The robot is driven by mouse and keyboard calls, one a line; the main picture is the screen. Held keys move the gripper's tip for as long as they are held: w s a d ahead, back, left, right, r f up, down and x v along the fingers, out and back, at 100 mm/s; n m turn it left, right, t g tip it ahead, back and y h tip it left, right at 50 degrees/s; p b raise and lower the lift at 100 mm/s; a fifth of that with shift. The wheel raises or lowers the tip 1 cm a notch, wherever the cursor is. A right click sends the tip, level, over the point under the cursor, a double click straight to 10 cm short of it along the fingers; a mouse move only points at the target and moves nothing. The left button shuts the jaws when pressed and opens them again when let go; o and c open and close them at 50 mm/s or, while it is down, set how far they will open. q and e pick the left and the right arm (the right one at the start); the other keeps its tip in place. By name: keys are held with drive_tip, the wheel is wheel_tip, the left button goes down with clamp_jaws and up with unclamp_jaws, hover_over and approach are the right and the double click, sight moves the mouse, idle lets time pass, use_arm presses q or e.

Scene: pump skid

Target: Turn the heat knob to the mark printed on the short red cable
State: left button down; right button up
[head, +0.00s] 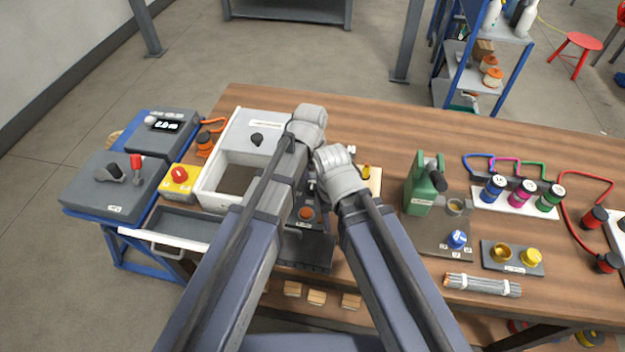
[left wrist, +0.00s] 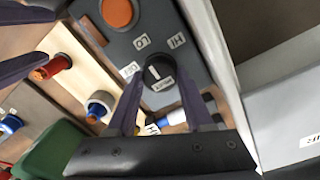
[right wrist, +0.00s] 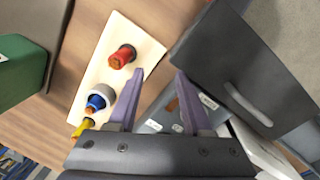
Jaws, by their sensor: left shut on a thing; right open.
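In the left wrist view, a black knob (left wrist: 158,70) with a white line sits on a dark grey panel (left wrist: 195,62). Small white labels stand around it; one reads HI, another seems to read LO. My left gripper (left wrist: 160,78) is shut on the black knob, one finger on each side. I cannot tell which label the line points at. My right gripper (right wrist: 158,88) is open and empty, above the gap between a cream board and the panel. In the head view my arms hide the knob. Red cable (head: 566,212) shows at the far right; no print on it is readable.
The cream board (right wrist: 112,52) holds red, blue and yellow pegs. A handled dark part (right wrist: 250,75) is right of my right gripper. A white bin (head: 208,190) stands left of my arms. A green pump-like block (head: 420,190) and coloured plugs stand right.

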sight(312, 182)
use_arm(q)
drive_tip(key=shift+c, duration=1.5)
unclamp_jaws()
use_arm(e)
drive_tip(key=shift+r, duration=0.1)
use_arm(q)
wheel_tip(312, 182, up, 8)
drive_tip(key=p, duration=0.8)
drive_tip(key=shift+f, duration=0.1)
use_arm(e)
wheel_tip(312, 182, up, 8)
drive_tip(key=shift+f, duration=0.2)
use_arm(q)
drive_tip(key=shift+a, duration=0.1)
